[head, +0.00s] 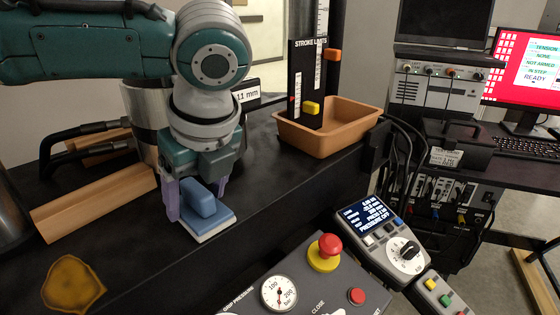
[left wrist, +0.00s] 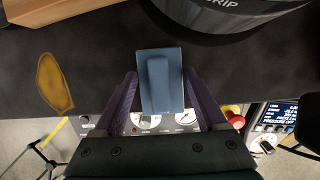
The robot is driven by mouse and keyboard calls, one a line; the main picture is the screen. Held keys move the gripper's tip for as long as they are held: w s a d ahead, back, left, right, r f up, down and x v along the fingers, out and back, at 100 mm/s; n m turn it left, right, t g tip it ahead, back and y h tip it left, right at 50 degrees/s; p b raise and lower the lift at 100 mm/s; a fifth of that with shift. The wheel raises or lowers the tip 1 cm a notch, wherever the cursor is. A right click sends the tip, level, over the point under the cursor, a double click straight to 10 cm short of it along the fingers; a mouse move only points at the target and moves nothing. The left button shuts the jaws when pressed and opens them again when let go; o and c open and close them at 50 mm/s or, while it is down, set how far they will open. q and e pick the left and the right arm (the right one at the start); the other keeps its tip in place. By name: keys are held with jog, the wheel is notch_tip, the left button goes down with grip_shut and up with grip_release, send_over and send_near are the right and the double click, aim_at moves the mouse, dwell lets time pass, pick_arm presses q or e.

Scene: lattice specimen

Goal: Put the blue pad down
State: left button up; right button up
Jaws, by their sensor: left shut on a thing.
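The blue pad (head: 208,219) is a flat blue plate with a pale underside and a raised rounded grip on top. My left gripper (head: 195,200) comes down over it from above, with purple fingers, and is shut on the pad. The pad is low over the dark bench top, near its front edge; I cannot tell whether it touches the bench. In the left wrist view the pad (left wrist: 160,80) shows between the two fingers (left wrist: 165,100). My right gripper is not in view.
The dark bench top (head: 120,235) is clear around the pad, apart from a yellow-brown patch (head: 73,284) at left. A wooden block (head: 95,200) and a metal cylinder stand behind. An orange-brown bin (head: 330,130) is at right. A control panel with a red button (head: 329,244) is in front.

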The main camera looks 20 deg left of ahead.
pick_arm(q)
jog(key=shift+f, duration=0.15)
jog(key=o, duration=1.1)
jog(key=shift+o, duration=0.2)
